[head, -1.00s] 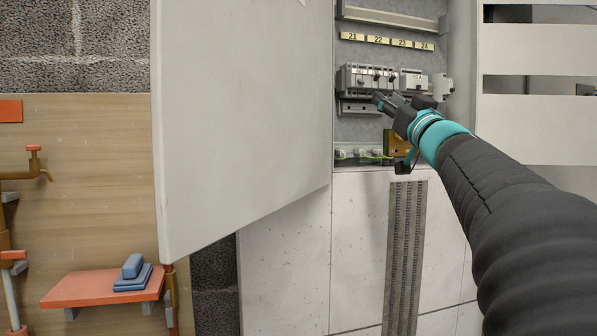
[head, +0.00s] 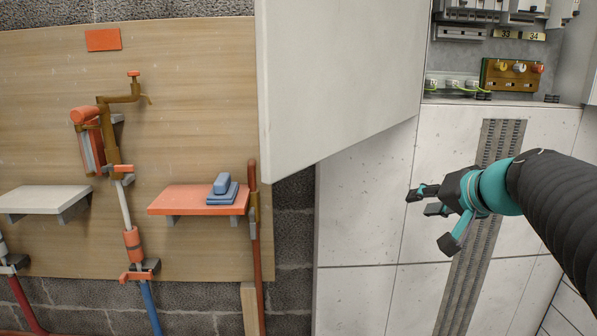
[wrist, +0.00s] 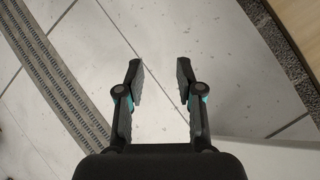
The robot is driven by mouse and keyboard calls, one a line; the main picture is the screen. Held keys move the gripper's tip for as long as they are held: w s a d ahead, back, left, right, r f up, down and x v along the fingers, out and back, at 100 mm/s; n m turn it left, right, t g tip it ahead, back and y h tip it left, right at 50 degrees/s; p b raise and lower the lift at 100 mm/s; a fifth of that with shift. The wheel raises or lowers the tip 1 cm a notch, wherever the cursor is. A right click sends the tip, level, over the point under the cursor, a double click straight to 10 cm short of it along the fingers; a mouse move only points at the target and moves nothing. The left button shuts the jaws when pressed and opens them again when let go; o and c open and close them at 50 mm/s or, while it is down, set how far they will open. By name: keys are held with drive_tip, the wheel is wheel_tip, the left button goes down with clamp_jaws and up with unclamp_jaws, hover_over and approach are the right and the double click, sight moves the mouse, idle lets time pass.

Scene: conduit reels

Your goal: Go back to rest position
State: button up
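My gripper (head: 425,199) is at the right of the head view, in front of the pale tiled wall below the open cabinet (head: 556,101). In the wrist view my gripper (wrist: 158,82) has its two fingers well apart, with nothing between them. Behind the fingers are pale tiles and a grey slotted strip (wrist: 50,65). My gripper touches nothing that I can see. The cabinet's upper part is cut off by the top of the head view.
The open cabinet door (head: 335,80) juts out left of my arm. The tiled wall around my gripper is clear.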

drive_tip(key=s+a+f+n+g+h+p, duration=0.1)
drive_tip(key=s+a+f+g+h+p, duration=0.15)
drive_tip(key=s+f, duration=0.45)
drive_tip(key=s+a+f+g+h+p, duration=0.1)
drive_tip(key=s+a+f+g+p, duration=0.2)
drive_tip(key=s, duration=0.6)
drive_tip(key=s+a+n+p, duration=0.2)
drive_tip(key=s+n, duration=0.2)
drive_tip(key=s, duration=0.2)
drive_tip(key=shift+a+r, duration=0.35)
drive_tip(key=shift+r, duration=0.05)
